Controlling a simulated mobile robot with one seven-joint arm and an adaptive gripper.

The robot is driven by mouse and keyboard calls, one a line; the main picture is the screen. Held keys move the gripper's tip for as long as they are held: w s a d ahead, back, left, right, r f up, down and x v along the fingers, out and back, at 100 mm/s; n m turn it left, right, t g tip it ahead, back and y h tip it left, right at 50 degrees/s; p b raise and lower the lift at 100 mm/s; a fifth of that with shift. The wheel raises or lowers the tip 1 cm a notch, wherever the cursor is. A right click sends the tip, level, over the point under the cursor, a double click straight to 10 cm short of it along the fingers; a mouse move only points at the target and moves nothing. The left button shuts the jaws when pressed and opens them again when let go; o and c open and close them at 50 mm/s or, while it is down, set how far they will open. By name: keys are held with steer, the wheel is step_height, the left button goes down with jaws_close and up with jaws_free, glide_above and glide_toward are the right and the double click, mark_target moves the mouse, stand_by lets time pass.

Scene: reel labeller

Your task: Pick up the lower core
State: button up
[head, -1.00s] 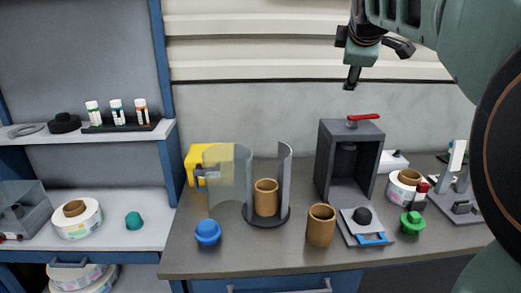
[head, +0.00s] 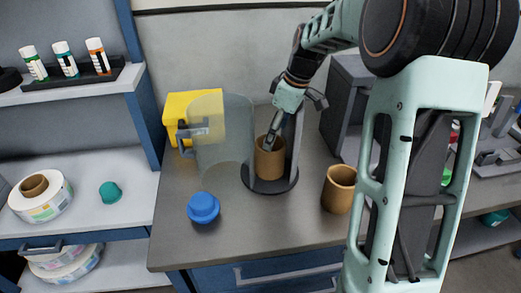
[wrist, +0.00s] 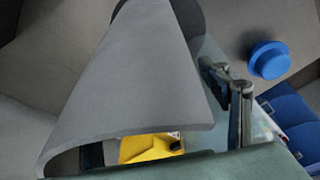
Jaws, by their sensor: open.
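A brown cardboard core (head: 268,164) stands upright on a round dark base (head: 262,184), between a curved clear door and a grey curved wall. Another brown core (head: 338,190) stands upright on the bench to its right, lower in the head view and partly behind my arm. My gripper (head: 271,140) is open and points down at the top of the core on the base. One finger overlaps its rim; I cannot tell whether it is inside or touching. Neither core can be made out in the wrist view, where a grey curved panel (wrist: 140,80) fills the middle.
The clear door (head: 222,130) stands open at the left, with a yellow box (head: 185,108) behind it. A blue knob (head: 203,208) sits at the front, also seen in the wrist view (wrist: 268,60). A dark press frame (head: 345,100) stands right of the grey wall.

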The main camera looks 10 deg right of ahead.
mark_target(266, 157)
steer(key=shift+w+a+f, duration=0.15)
steer(key=shift+a+f, duration=0.1)
steer(key=shift+f, duration=0.35)
steer(key=x, duration=1)
steer(key=shift+f, duration=0.15)
steer(key=c, duration=0.9)
steer(key=shift+o, duration=0.2)
